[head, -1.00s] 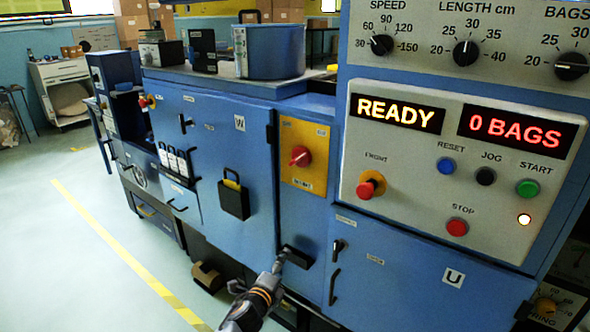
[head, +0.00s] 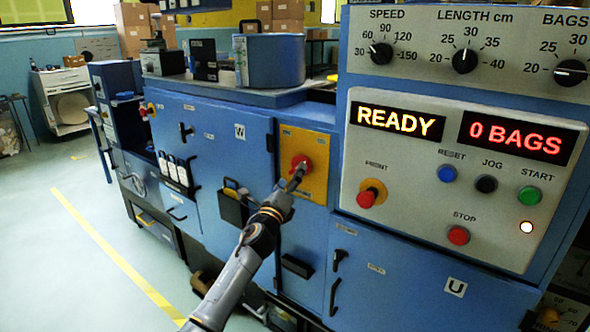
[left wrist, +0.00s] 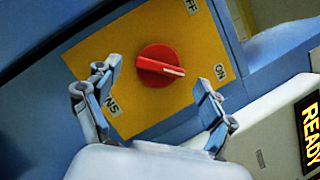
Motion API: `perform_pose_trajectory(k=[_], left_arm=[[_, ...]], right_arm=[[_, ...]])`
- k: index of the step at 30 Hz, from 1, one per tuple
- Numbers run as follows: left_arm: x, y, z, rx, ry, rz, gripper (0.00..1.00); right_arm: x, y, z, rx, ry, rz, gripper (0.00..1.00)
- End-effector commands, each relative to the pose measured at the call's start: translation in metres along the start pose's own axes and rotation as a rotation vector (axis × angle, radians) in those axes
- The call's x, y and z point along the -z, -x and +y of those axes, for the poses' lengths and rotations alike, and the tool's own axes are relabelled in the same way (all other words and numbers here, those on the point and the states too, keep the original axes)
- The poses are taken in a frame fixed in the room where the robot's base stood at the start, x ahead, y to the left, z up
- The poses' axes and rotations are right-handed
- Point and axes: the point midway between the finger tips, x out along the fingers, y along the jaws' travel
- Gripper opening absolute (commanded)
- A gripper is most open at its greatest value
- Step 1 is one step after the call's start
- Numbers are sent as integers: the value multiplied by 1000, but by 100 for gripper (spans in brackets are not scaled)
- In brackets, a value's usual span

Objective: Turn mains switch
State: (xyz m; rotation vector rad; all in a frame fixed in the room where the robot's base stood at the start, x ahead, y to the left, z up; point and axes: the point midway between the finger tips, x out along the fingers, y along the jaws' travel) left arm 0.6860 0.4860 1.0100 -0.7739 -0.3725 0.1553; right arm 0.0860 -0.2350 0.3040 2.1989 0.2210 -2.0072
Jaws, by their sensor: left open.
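The mains switch is a red rotary knob (head: 301,162) on a yellow plate (head: 313,190) on the blue machine front. My left gripper (head: 296,179) is in front of the plate, partly covering the knob in the head view. Its two fingers are spread wide on either side of the knob, with gaps to it. Contact with the plate cannot be told. My right gripper is not in view.
The control panel (head: 400,210) stands right of the plate, with a lit READY display (head: 396,119), a red STOP button (head: 458,235) and a red front button (head: 369,194). A black bin (head: 234,208) hangs on the door to the left. Open floor lies at left.

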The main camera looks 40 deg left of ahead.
Motion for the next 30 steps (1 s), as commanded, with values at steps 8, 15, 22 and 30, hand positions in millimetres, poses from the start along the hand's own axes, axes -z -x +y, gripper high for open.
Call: perform_pose_trajectory(k=[8,15,22,30], left_arm=[[0,-30,0,0,1,0,83],[1,-33,0,0,0,1,83],[1,-33,0,0,1,1,57],[0,-33,0,-1,3,1,29]], right_arm=[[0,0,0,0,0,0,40],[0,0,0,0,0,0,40],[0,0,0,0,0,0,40],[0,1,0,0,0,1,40]])
